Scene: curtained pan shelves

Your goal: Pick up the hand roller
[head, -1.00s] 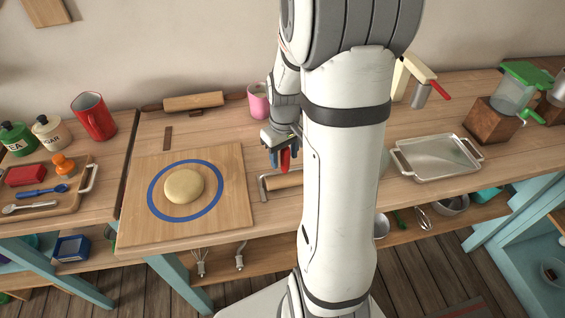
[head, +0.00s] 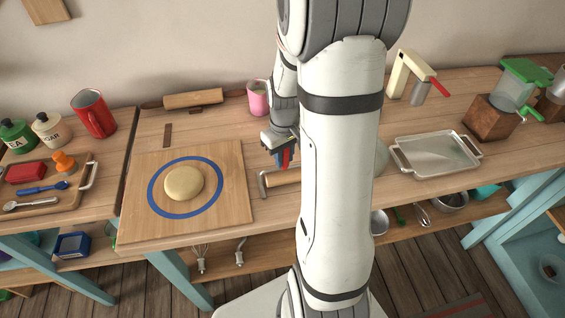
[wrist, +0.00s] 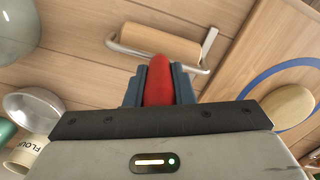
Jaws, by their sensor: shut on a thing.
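The hand roller has a pale wooden cylinder (head: 283,179), a bent metal frame and a red handle. In the head view it is right of the pastry board, and my arm hides its right part. My gripper (head: 283,158) is shut on the red handle. In the wrist view the red handle (wrist: 159,82) stands between the two blue-grey fingers (wrist: 158,84). The wooden cylinder (wrist: 160,43) and its frame lie beyond the fingertips. I cannot tell whether the roller touches the worktop.
A pastry board (head: 230,215) with a blue ring and dough (head: 184,183) is to the left. A pink cup (head: 258,98) and a rolling pin (head: 193,98) stand behind. A metal tray (head: 438,157) is to the right, beyond my arm.

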